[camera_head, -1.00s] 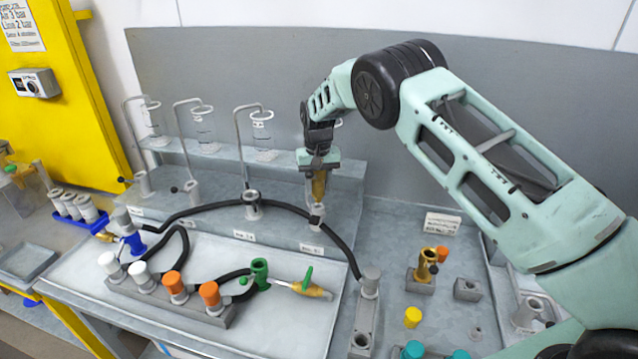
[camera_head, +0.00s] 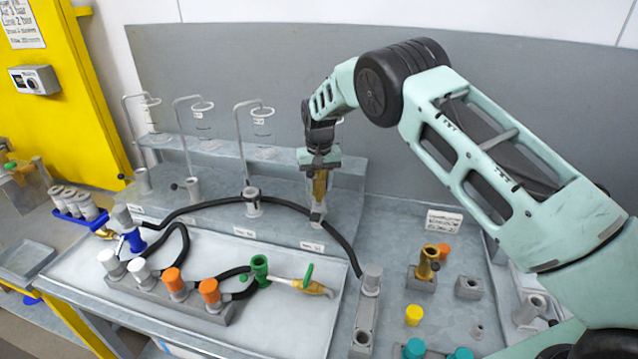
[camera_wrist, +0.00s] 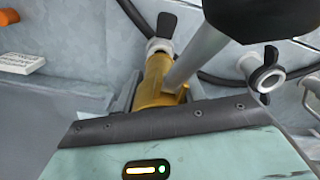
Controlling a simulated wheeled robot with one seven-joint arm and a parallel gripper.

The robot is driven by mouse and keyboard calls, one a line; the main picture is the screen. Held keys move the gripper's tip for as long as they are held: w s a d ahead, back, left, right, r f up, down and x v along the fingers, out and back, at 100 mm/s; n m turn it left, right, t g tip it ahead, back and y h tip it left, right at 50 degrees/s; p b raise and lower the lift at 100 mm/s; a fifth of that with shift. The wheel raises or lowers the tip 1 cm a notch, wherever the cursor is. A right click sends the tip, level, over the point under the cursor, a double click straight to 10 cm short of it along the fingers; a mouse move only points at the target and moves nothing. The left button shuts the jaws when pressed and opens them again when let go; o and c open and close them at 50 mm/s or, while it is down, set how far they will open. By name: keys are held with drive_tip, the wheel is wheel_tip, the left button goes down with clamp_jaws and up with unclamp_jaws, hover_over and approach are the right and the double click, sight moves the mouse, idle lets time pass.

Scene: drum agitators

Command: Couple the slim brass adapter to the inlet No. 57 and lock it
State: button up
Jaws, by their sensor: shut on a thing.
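My gripper (camera_head: 319,180) points down at the rear ledge and is shut on the slim brass adapter (camera_wrist: 153,85). In the head view the brass adapter (camera_head: 320,184) is upright below the palm. Its lower end meets the top of a grey inlet (camera_head: 317,214) on the ledge, the rightmost in the row. In the wrist view the adapter is lined up with a pale collar of this inlet (camera_wrist: 158,46), with a black lever (camera_wrist: 166,25) beyond. I cannot tell how deeply it is seated. The inlet labels are too small to read, so No. 57 cannot be confirmed.
Another inlet with a dark ring (camera_head: 252,202) stands to the left, and a black hose (camera_head: 290,207) arches past. A thin grey pole (camera_wrist: 197,52) crosses close to the adapter in the wrist view. A gold fitting (camera_head: 427,262) stands in a grey block at right.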

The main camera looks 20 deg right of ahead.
sight(319, 192)
drive_tip(key=shift+f+b, duration=0.75)
drive_tip(key=shift+f, duration=0.35)
drive_tip(key=shift+f+b, duration=0.35)
drive_tip(key=shift+f, duration=0.25)
idle(0.7)
drive_tip(key=o, duration=1.2)
drive_tip(key=shift+o, duration=0.2)
wheel_tip(319, 192, up, 17)
drive_tip(key=p, duration=0.8)
drive_tip(key=shift+p, duration=0.4)
